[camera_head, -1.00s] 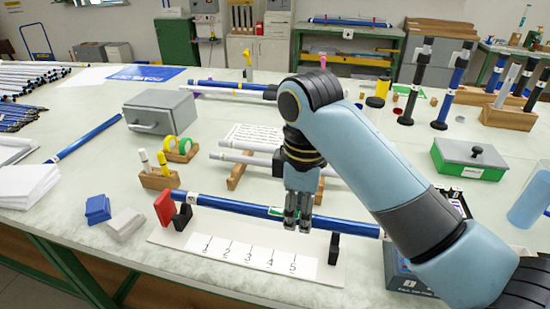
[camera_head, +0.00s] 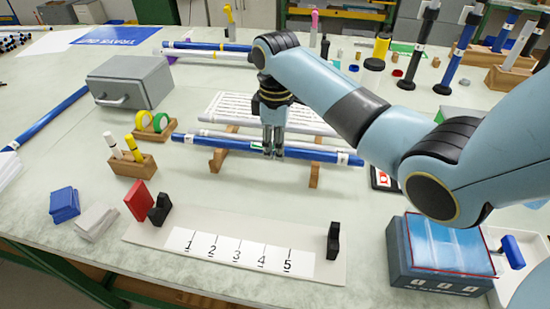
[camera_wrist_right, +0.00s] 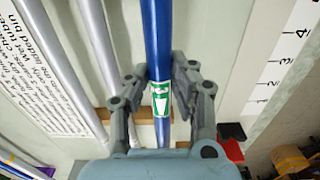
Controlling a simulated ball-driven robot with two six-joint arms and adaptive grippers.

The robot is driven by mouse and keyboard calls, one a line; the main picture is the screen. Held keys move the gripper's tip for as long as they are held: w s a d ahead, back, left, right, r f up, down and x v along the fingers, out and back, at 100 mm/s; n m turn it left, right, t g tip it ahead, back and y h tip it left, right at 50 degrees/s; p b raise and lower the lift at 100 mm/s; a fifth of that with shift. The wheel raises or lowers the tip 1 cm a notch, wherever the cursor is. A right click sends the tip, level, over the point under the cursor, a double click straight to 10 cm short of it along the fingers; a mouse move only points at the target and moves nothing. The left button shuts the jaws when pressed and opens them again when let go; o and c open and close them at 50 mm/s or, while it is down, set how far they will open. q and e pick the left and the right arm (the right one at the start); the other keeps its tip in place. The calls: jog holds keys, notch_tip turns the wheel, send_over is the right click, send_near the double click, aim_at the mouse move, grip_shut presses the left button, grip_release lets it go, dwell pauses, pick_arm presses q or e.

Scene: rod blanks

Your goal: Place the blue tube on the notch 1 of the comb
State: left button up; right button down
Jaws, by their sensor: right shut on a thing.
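The blue tube (camera_head: 310,154) with a green-and-white label lies level across the picture in the head view. My right gripper (camera_head: 273,152) is shut on it near its middle. In the wrist view the tube (camera_wrist_right: 157,45) runs between the two fingers (camera_wrist_right: 160,100) at its label. The comb is a pair of wooden rails (camera_head: 314,176), with grey tubes (camera_head: 250,136) lying across them behind the blue tube. The blue tube is at the rails' front part; I cannot tell whether it touches them. Notch details are too small to see. My left gripper is not in view.
A white board (camera_head: 150,233) numbered 1 to 5, with black end blocks (camera_head: 333,241) and a red plate (camera_head: 138,200), stands empty in front. A dark box (camera_head: 398,262) is at front right. Marker and tape holders (camera_head: 132,168) stand left. Table between board and rails is clear.

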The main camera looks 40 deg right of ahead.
jog(key=shift+w+f, duration=0.15)
jog(key=shift+f, duration=1.95)
jog(key=shift+f, duration=0.15)
jog(key=c, duration=1.1)
grip_release()
jog(key=shift+c, duration=0.2)
notch_tip(320, 180, up, 12)
jog(key=shift+r, duration=0.2)
